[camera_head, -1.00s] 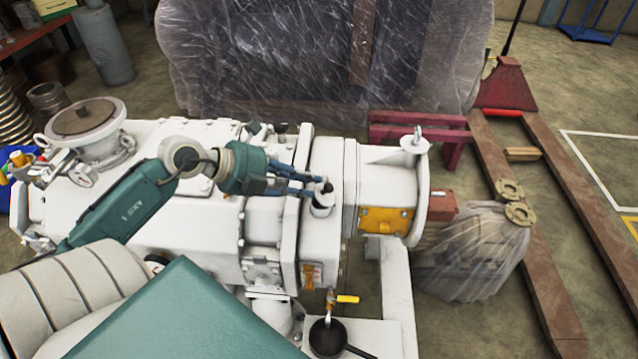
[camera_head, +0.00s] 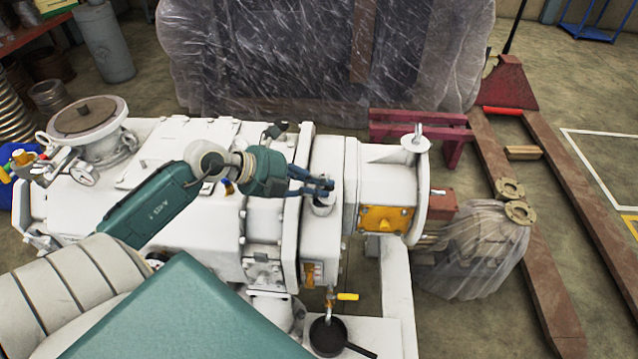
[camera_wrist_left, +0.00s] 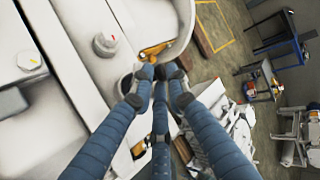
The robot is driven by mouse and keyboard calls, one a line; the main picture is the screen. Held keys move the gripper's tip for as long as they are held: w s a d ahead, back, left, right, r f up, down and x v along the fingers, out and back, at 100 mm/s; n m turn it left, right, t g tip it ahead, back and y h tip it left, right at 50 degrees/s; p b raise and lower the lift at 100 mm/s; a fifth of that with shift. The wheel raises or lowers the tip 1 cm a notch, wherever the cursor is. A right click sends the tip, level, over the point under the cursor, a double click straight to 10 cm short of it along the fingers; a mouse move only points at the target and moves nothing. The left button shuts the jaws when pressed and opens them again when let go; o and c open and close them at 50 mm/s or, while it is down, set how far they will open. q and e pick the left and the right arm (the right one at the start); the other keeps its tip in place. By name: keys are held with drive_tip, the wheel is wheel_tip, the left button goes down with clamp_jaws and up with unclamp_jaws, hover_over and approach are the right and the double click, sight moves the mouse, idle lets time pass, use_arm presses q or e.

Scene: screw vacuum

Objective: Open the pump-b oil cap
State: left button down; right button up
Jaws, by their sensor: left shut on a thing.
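The white pump (camera_head: 285,225) fills the middle of the head view. On its right part stands a short white filler neck (camera_head: 323,208), where the oil cap sits. My left gripper (camera_head: 325,187) reaches in from the left, its blue fingers closed at the top of this neck. The cap is mostly hidden by the fingertips. I cannot tell whether the cap is still seated. My right gripper is not in view.
A yellow-handled valve (camera_head: 346,297) and a black pan (camera_head: 328,336) are at the pump's front. A lifting eye (camera_head: 418,133) stands up on the right flange. A wrapped crate (camera_head: 325,60) is behind. A plastic-covered item (camera_head: 475,255) and pallet-truck forks (camera_head: 535,220) are at the right.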

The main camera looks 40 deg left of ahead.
sight(333, 188)
use_arm(q)
drive_tip(key=shift+w+r+p, duration=0.15)
drive_tip(key=shift+r+p, duration=0.25)
drive_tip(key=shift+p, duration=0.1)
drive_tip(key=y+p, duration=0.1)
drive_tip(key=p, duration=0.1)
drive_tip(key=w+d+r+g+y+p, duration=0.1)
drive_tip(key=d+g+p, duration=0.1)
drive_tip(key=p, duration=0.1)
drive_tip(key=shift+w+r+m+y+p, duration=0.2)
drive_tip(key=shift+m+y+p, duration=0.1)
drive_tip(key=shift+m+y, duration=0.1)
drive_tip(key=shift+w+d+g+y, duration=0.15)
drive_tip(key=shift+d+g+y, duration=0.05)
drive_tip(key=shift+g+y, duration=0.1)
drive_tip(key=shift+w+d+f+m+g+y, duration=0.3)
drive_tip(key=shift+d+g+y, duration=0.35)
drive_tip(key=shift+y, duration=0.3)
drive_tip(key=shift+w+d+f+m+g+y, duration=0.25)
drive_tip(key=shift+w+d+g+y, duration=0.25)
drive_tip(key=shift+y, duration=0.5)
drive_tip(key=shift+w+d+f+m+g+y, duration=0.3)
drive_tip(key=shift+d+g+y, duration=0.4)
drive_tip(key=shift+y, duration=0.25)
drive_tip(key=shift+s, duration=0.1)
